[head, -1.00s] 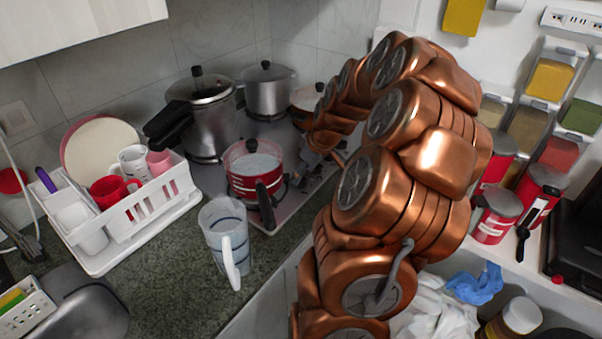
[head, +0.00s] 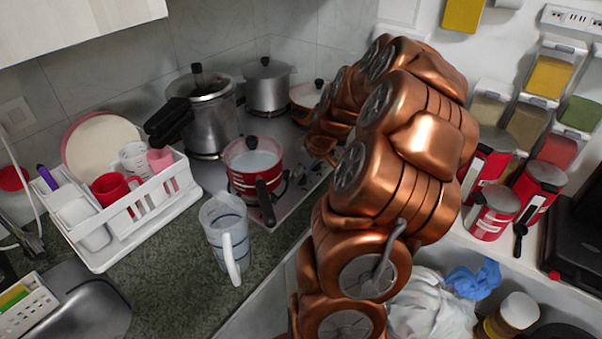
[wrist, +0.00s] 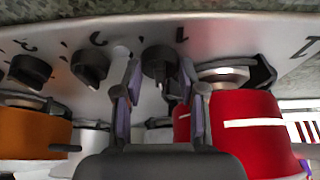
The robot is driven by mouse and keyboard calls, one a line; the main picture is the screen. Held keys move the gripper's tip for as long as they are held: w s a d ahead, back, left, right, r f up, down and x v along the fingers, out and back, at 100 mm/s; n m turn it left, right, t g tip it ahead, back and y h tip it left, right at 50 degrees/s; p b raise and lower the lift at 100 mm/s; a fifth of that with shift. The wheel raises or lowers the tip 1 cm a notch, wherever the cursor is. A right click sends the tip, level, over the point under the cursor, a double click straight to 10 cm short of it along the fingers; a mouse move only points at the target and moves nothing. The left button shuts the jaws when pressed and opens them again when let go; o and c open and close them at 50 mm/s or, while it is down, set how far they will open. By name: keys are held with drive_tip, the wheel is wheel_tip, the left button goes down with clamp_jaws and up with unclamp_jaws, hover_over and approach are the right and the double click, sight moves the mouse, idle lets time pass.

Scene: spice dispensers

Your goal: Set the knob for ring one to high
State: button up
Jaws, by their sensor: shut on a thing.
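The stove's control panel (wrist: 215,40) shows upside down in the wrist view, with a row of dark knobs. My gripper (wrist: 159,68) has one finger on each side of one knob (wrist: 160,62) and is shut on it. Two more knobs, the middle one (wrist: 90,66) and the left one (wrist: 31,70), are to its left.
A red pot (head: 250,182) with a dark handle stands at the stove's front; it shows close to my right finger in the wrist view (wrist: 240,112). A pressure cooker (head: 210,120) and a steel pot (head: 267,90) stand behind. A jug (head: 228,238) is on the counter.

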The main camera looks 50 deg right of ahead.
drive_tip(key=c, duration=0.4)
drive_tip(key=shift+o, duration=0.2)
drive_tip(key=shift+f, duration=0.1)
drive_tip(key=shift+f+m+b, duration=0.15)
drive_tip(key=shift+m+b, duration=0.35)
drive_tip(key=shift+b, duration=0.5)
drive_tip(key=m+h+b, duration=0.1)
drive_tip(key=m+b, duration=0.1)
drive_tip(key=b, duration=0.1)
drive_tip(key=shift+a+m+h, duration=0.1)
drive_tip(key=shift+m+h, duration=0.2)
drive_tip(key=shift+m, duration=0.1)
drive_tip(key=shift+m+g+h+b, duration=0.4)
drive_tip(key=shift+m+h+b, duration=0.1)
drive_tip(key=shift+m+b, duration=0.95)
drive_tip(key=shift+r+m, duration=0.2)
drive_tip(key=shift+m, duration=0.05)
